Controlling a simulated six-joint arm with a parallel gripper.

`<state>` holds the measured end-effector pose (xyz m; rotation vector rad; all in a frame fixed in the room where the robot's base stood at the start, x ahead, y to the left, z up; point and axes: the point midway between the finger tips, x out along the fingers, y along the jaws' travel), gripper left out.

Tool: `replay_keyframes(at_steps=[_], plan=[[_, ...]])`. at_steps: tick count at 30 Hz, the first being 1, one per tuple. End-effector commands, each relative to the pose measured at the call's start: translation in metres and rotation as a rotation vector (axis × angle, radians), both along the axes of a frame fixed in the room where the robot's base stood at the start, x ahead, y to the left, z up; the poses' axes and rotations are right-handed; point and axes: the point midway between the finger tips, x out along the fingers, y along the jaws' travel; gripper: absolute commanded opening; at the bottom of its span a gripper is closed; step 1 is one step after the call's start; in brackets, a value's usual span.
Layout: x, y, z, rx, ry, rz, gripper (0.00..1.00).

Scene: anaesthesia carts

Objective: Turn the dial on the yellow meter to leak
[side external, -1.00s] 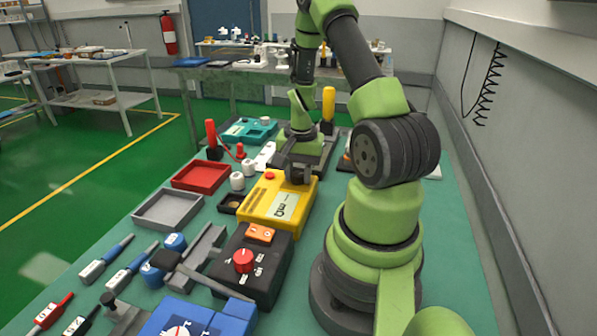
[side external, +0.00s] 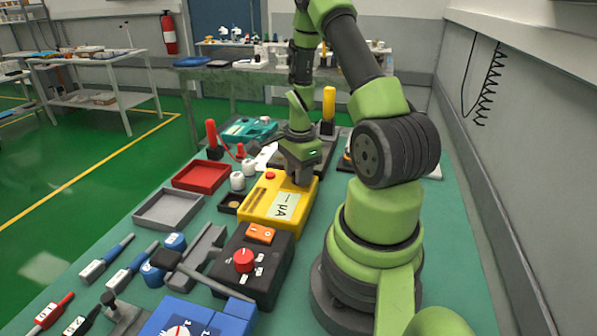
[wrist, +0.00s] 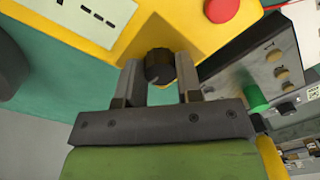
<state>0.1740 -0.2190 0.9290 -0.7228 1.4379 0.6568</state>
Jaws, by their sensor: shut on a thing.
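The yellow meter (side external: 268,212) stands on the green bench in the side external view, with a pale display (side external: 285,205) and a red button (side external: 270,175). In the wrist view its yellow top (wrist: 150,28) fills the upper part, with the display (wrist: 100,12) showing dashes. A black dial (wrist: 158,62) sits between the two fingers of my gripper (wrist: 159,80), which is shut on it. In the side external view my gripper (side external: 300,178) covers the dial at the meter's far right end. No dial marks are readable.
A black box with a red knob (side external: 243,260) and orange switch stands nearer the camera, a blue device (side external: 185,318) before it. Red (side external: 200,176) and grey (side external: 168,208) trays lie left. A grey panel (wrist: 265,60) is close beside the meter.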

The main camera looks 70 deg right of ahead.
Motion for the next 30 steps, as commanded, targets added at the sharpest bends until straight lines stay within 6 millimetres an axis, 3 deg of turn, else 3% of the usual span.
replay_keyframes(at_steps=[19, 20, 23, 30], plan=[[0.0004, 0.0012, 0.0001, 0.003, 0.001, -0.051, 0.09], [0.0004, 0.0012, 0.0001, 0.003, 0.001, -0.051, 0.38], [0.0004, 0.0010, 0.0001, 0.002, 0.001, -0.050, 0.58], [0.0003, 0.0004, 0.0002, 0.001, 0.001, -0.050, 0.58]])
